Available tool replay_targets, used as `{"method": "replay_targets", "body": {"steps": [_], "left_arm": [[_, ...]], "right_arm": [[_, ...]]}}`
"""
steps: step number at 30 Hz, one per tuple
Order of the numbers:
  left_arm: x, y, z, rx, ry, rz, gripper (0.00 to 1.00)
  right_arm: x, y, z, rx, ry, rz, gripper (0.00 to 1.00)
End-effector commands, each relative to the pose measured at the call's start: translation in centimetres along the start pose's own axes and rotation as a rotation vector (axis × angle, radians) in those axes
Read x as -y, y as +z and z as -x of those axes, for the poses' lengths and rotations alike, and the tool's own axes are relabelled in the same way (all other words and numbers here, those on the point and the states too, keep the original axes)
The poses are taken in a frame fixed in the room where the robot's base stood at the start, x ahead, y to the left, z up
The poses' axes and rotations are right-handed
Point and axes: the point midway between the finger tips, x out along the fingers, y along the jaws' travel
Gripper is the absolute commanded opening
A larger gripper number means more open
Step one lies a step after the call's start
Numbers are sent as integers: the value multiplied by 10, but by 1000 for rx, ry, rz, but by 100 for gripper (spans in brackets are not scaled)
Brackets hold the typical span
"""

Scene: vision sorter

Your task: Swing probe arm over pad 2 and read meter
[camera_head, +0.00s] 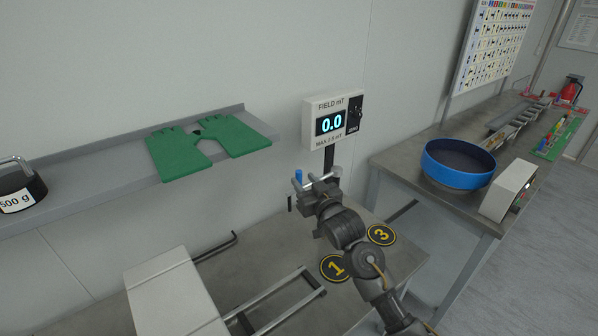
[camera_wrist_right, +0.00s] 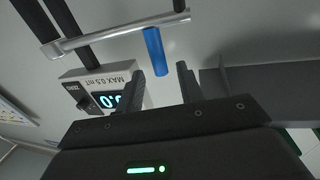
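The field meter (camera_head: 331,118) hangs on the wall and its display reads 0.0; it also shows upside down in the right wrist view (camera_wrist_right: 108,88). The probe arm is a silver bar (camera_wrist_right: 118,36) with a blue handle (camera_wrist_right: 155,51), which also shows in the head view (camera_head: 298,176). My right gripper (camera_head: 313,184) is at the probe arm. In the right wrist view its fingers (camera_wrist_right: 157,68) are apart, with the blue handle between and just beyond the tips; contact is not clear. Pad 1 (camera_head: 335,268) and pad 3 (camera_head: 381,235) are visible. Pad 2 is not visible. My left gripper is not in view.
A white box (camera_head: 170,290) and a metal rail frame (camera_head: 275,302) stand on the bench. Green gloves (camera_head: 180,152) lie on the wall shelf (camera_head: 110,150), near a 500 g weight (camera_head: 18,188). A blue round tray (camera_head: 457,165) sits on the right-hand table.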

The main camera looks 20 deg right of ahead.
Motion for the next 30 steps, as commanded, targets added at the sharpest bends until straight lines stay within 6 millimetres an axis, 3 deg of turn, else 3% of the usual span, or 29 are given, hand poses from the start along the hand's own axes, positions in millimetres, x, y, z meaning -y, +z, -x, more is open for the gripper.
{"method": "replay_targets", "body": {"steps": [3,9,20,28,30], "left_arm": [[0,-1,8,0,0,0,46],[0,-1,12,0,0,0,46],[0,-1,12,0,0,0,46],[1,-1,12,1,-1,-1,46],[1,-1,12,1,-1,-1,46]], "right_arm": [[0,-3,-20,1,0,-1,37],[0,-1,-40,1,1,0,37],[0,0,-44,1,0,1,37],[0,0,-44,1,0,0,3],[0,0,-44,1,1,0,0]]}}
